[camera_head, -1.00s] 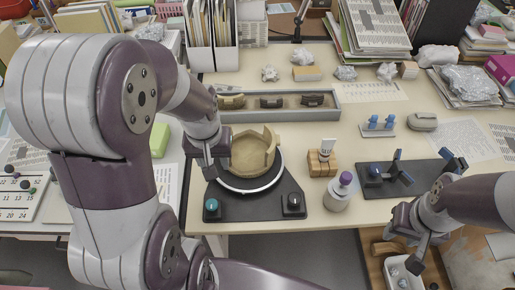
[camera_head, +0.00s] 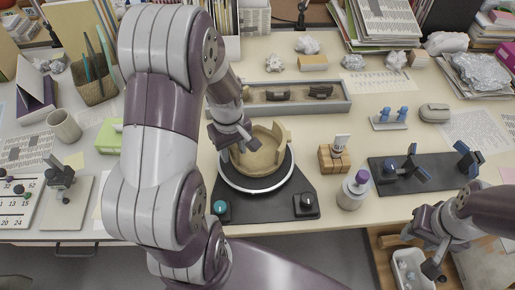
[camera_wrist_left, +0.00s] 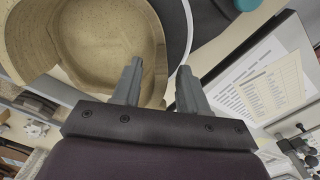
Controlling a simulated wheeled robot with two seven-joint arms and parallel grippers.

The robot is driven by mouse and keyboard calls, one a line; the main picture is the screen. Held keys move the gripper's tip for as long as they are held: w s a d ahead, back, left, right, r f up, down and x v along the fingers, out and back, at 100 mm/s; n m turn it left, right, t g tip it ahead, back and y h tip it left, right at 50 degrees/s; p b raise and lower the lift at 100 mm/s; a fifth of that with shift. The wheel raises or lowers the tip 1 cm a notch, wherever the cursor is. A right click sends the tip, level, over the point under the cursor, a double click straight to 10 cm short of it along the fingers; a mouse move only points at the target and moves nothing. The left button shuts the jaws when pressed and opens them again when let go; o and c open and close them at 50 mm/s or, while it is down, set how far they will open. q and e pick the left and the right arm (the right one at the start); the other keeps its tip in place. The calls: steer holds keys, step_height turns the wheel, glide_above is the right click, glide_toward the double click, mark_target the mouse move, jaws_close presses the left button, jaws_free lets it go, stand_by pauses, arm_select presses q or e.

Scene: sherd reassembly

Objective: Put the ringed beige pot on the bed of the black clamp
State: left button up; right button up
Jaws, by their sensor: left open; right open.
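The beige pot (camera_head: 262,163), with a broken, uneven rim, stands on a white-rimmed turntable (camera_head: 284,181) on a black base. My left gripper (camera_head: 238,143) is open at the pot's left rim. In the left wrist view, its fingers (camera_wrist_left: 158,82) stand on either side of the pot's wall (camera_wrist_left: 155,45), one over the inside and one outside; whether they touch is unclear. The black clamp (camera_head: 428,181), a flat dark base with blue-padded jaws, lies on the right of the table, its bed empty. My right gripper (camera_head: 432,259) is open and empty at lower right.
A wooden block (camera_head: 333,159) and a grey jar with a purple lid (camera_head: 353,191) stand between turntable and clamp. A grey tray (camera_head: 343,108) with dark sherds lies behind the pot. A white bin (camera_head: 409,267) is below the table's front edge.

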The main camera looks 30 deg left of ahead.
arm_select(q)
step_height(320, 180, down, 2)
steer(key=shift+w+a+f, duration=0.1)
steer(key=shift+f, duration=0.1)
steer(key=shift+r, duration=0.1)
jaws_close()
stand_by(1.2)
